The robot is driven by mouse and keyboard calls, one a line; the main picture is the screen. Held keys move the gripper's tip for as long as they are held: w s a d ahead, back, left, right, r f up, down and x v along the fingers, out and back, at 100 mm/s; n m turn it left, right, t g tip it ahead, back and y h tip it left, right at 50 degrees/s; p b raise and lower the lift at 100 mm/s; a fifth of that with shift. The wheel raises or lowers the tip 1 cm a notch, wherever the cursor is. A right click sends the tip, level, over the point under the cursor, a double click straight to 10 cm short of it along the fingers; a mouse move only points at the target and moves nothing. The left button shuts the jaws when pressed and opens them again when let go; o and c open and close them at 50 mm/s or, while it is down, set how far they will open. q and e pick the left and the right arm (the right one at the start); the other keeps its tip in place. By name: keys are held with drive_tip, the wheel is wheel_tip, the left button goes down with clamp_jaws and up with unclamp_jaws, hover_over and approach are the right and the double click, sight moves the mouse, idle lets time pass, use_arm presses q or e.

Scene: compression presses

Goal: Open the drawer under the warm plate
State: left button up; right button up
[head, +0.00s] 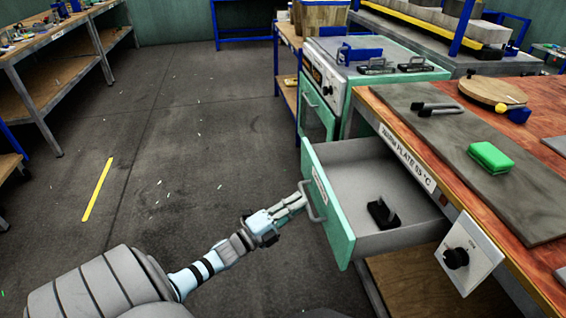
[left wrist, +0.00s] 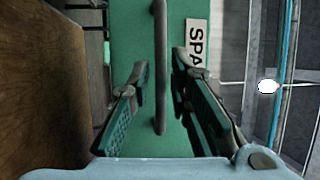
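The drawer (head: 345,205) under the plate labelled "PLATE 53 °C" (head: 408,162) stands pulled out, with its green front facing left. A black object (head: 383,212) lies inside it. My left gripper (head: 303,197) is at the drawer's handle (head: 313,203). In the left wrist view the handle (left wrist: 160,65) runs between the two fingers (left wrist: 158,85), which are spread apart with space on both sides of it. Part of a label (left wrist: 196,46) reading "SPA" shows on the green front. My right gripper is in neither view.
On the workbench are a grey plate (head: 465,180) with a green block (head: 490,157) and a black-handled tool (head: 435,108). A dial (head: 456,258) sits right of the drawer. A green cabinet (head: 318,105) stands behind.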

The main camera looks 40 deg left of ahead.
use_arm(q)
drive_tip(key=v, duration=0.9)
